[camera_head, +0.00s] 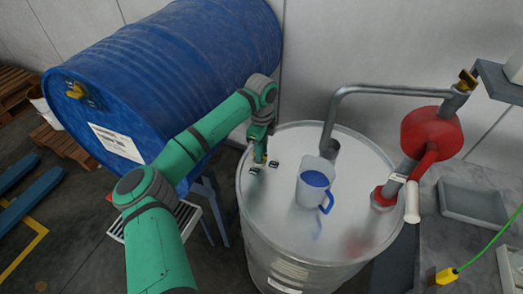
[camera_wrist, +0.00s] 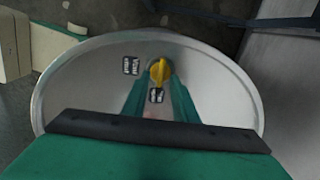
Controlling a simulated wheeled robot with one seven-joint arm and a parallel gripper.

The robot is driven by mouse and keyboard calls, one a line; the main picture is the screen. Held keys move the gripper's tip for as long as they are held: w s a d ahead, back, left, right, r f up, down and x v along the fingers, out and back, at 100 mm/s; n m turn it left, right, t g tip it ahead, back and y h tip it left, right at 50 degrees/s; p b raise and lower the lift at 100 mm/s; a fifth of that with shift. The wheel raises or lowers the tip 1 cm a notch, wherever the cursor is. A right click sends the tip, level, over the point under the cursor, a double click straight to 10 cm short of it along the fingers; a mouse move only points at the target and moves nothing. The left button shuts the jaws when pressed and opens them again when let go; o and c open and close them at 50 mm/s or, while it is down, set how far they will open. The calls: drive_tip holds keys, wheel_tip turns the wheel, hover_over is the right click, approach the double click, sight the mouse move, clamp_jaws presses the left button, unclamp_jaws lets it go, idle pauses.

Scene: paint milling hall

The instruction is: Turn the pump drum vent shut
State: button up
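The vent is a small yellow knob (camera_wrist: 158,70) on the pale metal lid of the pump drum (camera_head: 284,143). In the wrist view its grip runs roughly up and down the picture. One small dark label (camera_wrist: 130,66) is left of the knob and another (camera_wrist: 156,96) is just below it; I cannot read them surely. My gripper (camera_head: 260,153) points down at the knob near the lid's left rim. In the wrist view its two green fingers lie either side of the knob. I cannot tell whether they touch it.
A blue-handled measuring jug (camera_head: 313,183) stands on the lid, right of my gripper. A red pump (camera_head: 432,133) with grey pipe (camera_head: 392,89) rises at the lid's right. A large blue drum (camera_head: 170,75) lies behind my arm.

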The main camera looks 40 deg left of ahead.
clamp_jaws()
drive_tip(key=m, duration=0.4)
drive_tip(key=shift+s, duration=0.1)
drive_tip(key=m, duration=0.3)
drive_tip(key=shift+m, duration=0.3)
drive_tip(key=m, duration=0.4)
drive_tip(key=shift+s+a+m, duration=0.15)
drive_tip(key=shift+s+m, duration=0.1)
drive_tip(key=shift+m, duration=0.05)
drive_tip(key=m, duration=0.5)
drive_tip(key=shift+m, duration=0.3)
drive_tip(key=shift+a, duration=0.1)
unclamp_jaws()
